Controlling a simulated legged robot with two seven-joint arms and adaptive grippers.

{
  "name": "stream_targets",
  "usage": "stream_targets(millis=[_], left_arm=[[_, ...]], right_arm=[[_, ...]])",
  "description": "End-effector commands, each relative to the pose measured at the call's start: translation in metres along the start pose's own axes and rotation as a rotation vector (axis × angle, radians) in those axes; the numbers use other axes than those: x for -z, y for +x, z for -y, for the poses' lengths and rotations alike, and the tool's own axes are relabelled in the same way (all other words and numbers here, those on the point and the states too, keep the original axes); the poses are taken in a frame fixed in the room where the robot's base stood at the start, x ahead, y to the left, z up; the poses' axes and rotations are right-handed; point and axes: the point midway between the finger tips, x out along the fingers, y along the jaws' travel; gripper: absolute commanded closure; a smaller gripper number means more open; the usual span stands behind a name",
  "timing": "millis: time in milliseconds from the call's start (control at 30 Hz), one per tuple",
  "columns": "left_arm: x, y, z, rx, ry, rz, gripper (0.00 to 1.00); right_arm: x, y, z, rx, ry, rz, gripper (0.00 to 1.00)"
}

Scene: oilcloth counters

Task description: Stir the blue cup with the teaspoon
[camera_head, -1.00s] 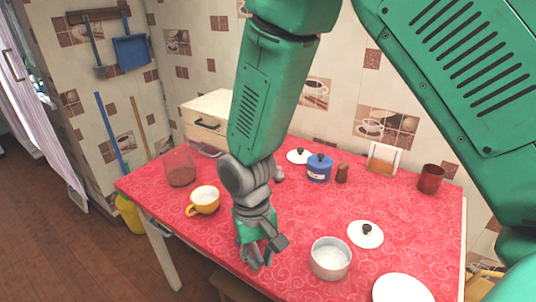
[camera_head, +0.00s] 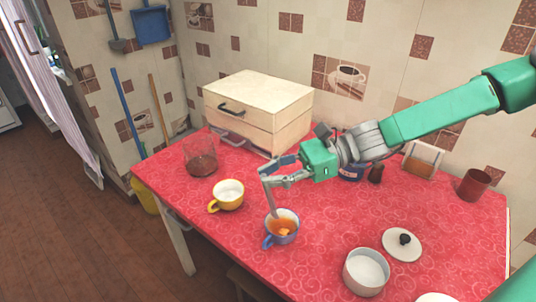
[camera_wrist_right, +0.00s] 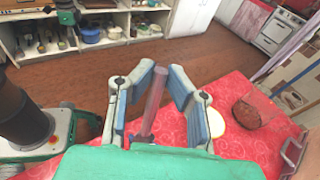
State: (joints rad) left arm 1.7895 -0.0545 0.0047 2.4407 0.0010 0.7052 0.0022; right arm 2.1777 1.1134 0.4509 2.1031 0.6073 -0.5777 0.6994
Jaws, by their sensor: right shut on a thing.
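The blue cup (camera_head: 271,240) stands on the red tablecloth at the front edge, with an orange-brown drink in it and its handle towards the lower left. My right gripper (camera_head: 272,174) is above and behind it, shut on the teaspoon (camera_head: 269,198). The thin grey spoon slants down to the cup, with its lower end inside the rim; its bowl is hidden. In the right wrist view a slim reddish-tinted handle (camera_wrist_right: 153,100) shows between the fingers of the right gripper.
A yellow cup (camera_head: 229,204) stands left of the blue cup, with a glass (camera_head: 200,160) behind it. A wooden drawer box (camera_head: 258,112) is at the back. A pot (camera_head: 366,280) and a white lid (camera_head: 401,252) lie right; cloth between is clear.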

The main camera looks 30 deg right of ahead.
Motion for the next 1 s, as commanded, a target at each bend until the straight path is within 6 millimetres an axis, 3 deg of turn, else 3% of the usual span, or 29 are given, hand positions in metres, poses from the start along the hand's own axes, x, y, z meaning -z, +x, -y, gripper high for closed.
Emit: stream_targets(millis=[100, 267, 1000], left_arm=[[0.0, 0.0, 0.0, 0.0, 0.0, 0.0, 0.33], [0.0, 0.001, 0.0, 0.0, 0.0, 0.001, 0.33], [-0.003, 0.044, 0.0, 0.0, 0.0, 0.001, 0.33]], right_arm=[[-0.005, -0.014, 0.009, 0.063, 0.008, 0.048, 1.0], [-0.004, -0.021, 0.013, 0.088, 0.011, 0.066, 1.0], [0.039, -0.01, 0.012, 0.086, 0.01, 0.063, 1.0]])
